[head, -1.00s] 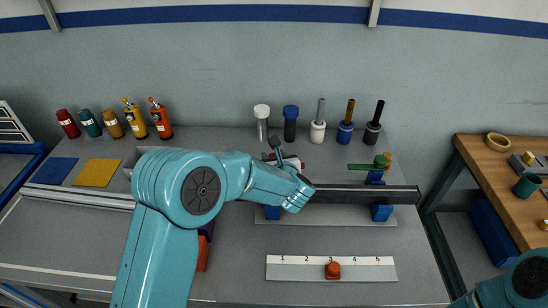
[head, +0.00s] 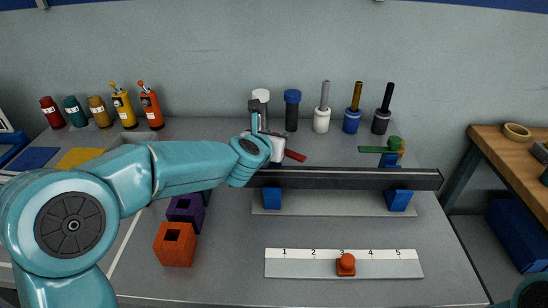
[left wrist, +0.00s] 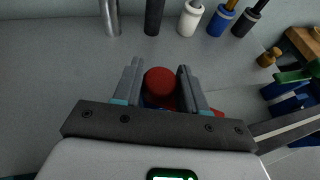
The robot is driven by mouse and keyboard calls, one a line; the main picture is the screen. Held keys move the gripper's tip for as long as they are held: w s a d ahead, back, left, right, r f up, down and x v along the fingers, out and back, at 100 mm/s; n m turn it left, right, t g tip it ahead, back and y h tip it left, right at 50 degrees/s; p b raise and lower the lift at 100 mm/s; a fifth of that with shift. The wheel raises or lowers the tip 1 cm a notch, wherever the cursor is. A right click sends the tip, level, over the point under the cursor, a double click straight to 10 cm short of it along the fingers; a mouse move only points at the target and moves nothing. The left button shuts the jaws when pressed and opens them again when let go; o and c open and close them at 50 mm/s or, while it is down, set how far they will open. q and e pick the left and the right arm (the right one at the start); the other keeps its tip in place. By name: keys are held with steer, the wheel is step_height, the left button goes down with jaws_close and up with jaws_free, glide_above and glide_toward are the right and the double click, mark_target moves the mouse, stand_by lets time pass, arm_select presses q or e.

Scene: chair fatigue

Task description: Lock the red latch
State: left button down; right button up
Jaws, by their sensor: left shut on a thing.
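The red latch has a round red knob (left wrist: 160,81), seen between the fingers in the left wrist view. In the head view its red bar (head: 295,156) sticks out to the right from behind my left gripper, slanting down to the right. My left gripper (left wrist: 158,88) is shut on the red knob, with one grey finger on each side. In the head view the fingertips and knob are hidden by my wrist. My right gripper is out of view; only a piece of my right arm shows at the lower right corner.
A long dark beam (head: 350,179) rests on blue supports (head: 398,200) in front of the latch. A green latch (head: 377,150) sits at its right end. Several bottles stand behind. Orange (head: 174,253) and purple blocks stand front left. A numbered strip (head: 300,265) carries an orange knob (head: 346,265).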

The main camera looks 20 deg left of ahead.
arm_select(q)
steer(key=m+h+b, duration=0.2)
steer(key=h+b, duration=0.1)
steer(key=shift+a+f+m, duration=0.15)
steer(key=shift+f+m, duration=0.05)
steer(key=shift+m, duration=0.2)
steer(key=shift+r+m+g+h+b, duration=0.15)
steer(key=shift+m+g+h+b, duration=0.4)
steer(key=shift+m+h, duration=0.45)
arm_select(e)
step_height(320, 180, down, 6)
arm_select(q)
steer(key=shift+w+r+m+g+h, duration=0.15)
steer(key=shift+m+g+h, duration=0.1)
steer(key=shift+m+h, duration=0.25)
steer(key=shift+r+m+g+h+p, duration=0.1)
steer(key=shift+m+g+h+p, duration=0.2)
steer(key=shift+g+h+p, duration=0.15)
steer(key=m+g+h+p, duration=0.3)
steer(key=m+h+p, duration=0.1)
steer(key=p, duration=0.4)
steer(key=shift+r+m+g, duration=0.15)
steer(key=shift+m+g, duration=0.1)
steer(key=shift+m, duration=0.05)
steer(key=shift+f+m+g+h+p, duration=0.2)
steer(key=shift+m+g+h+p, duration=0.15)
steer(key=shift+p, duration=0.45)
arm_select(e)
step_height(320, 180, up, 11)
